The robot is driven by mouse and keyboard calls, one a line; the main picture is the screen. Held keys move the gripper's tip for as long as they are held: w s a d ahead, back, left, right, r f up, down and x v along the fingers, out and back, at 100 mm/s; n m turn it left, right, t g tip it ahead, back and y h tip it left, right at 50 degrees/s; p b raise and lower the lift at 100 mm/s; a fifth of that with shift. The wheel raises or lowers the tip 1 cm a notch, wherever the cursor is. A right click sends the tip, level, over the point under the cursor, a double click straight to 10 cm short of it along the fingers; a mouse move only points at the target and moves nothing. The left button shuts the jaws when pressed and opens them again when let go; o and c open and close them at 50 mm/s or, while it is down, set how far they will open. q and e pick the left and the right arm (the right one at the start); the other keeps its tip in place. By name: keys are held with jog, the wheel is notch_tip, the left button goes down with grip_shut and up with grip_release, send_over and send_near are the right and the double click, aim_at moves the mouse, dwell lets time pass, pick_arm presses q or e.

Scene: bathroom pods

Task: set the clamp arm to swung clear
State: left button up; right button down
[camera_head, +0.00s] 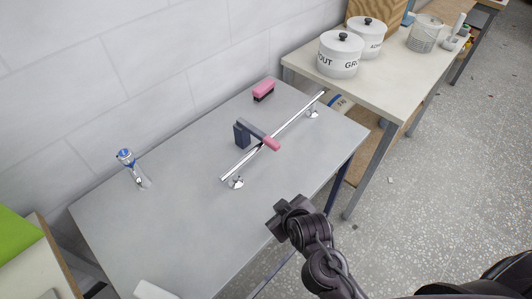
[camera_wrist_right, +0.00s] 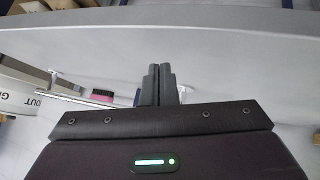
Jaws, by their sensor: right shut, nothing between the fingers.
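The clamp arm (camera_head: 258,133) is a dark bar with a pink tip. It reaches from a dark upright block (camera_head: 241,134) on the grey table. Its pink end lies across, or just over, the chrome rail (camera_head: 292,123); I cannot tell whether they touch. My right gripper (camera_head: 280,213) is shut and empty, near the table's front edge, apart from the clamp arm and on the near side of the rail. My left gripper is not in view.
A chrome tap-like fitting with a blue top (camera_head: 126,158) stands at the left. White lidded canisters (camera_head: 340,56) stand on the neighbouring table. The front-left tabletop is mostly clear.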

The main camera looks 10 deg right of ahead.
jog(key=w+a+n+t, duration=0.1)
jog(key=w+n+t, duration=0.1)
jog(key=w+a+r+n+t+h, duration=0.1)
jog(key=a+t, duration=0.1)
jog(key=shift+w+a+n+h, duration=0.1)
jog(key=shift+w+n+h, duration=0.2)
jog(key=shift+w+n, duration=0.1)
jog(key=r+n+t+h, duration=0.1)
jog(key=a+r+n+t+h, duration=0.1)
jog(key=n+t, duration=0.1)
jog(key=a+r+n+t, duration=0.1)
jog(key=r+n, duration=0.1)
jog(key=shift+s+a+h, duration=0.2)
jog(key=shift+s+h, duration=0.1)
jog(key=shift+h, duration=0.1)
jog(key=shift+s+a+r+n+t+h, duration=0.15)
jog(key=shift+s+r+n+t+h, duration=0.15)
jog(key=shift+r+n+t, duration=0.25)
jog(key=shift+w+f, duration=0.1)
jog(key=p, duration=0.2)
send_near(266, 143)
jog(key=w+a, duration=0.2)
jog(key=w, duration=0.2)
jog(key=shift+w+d+p, duration=0.2)
jog(key=shift+w+d, duration=0.25)
jog(key=shift+d, duration=0.35)
jog(key=shift+w+d+p, duration=0.2)
jog(key=shift+w+d, duration=0.25)
jog(key=shift+d, duration=0.35)
jog(key=shift+d, duration=0.1)
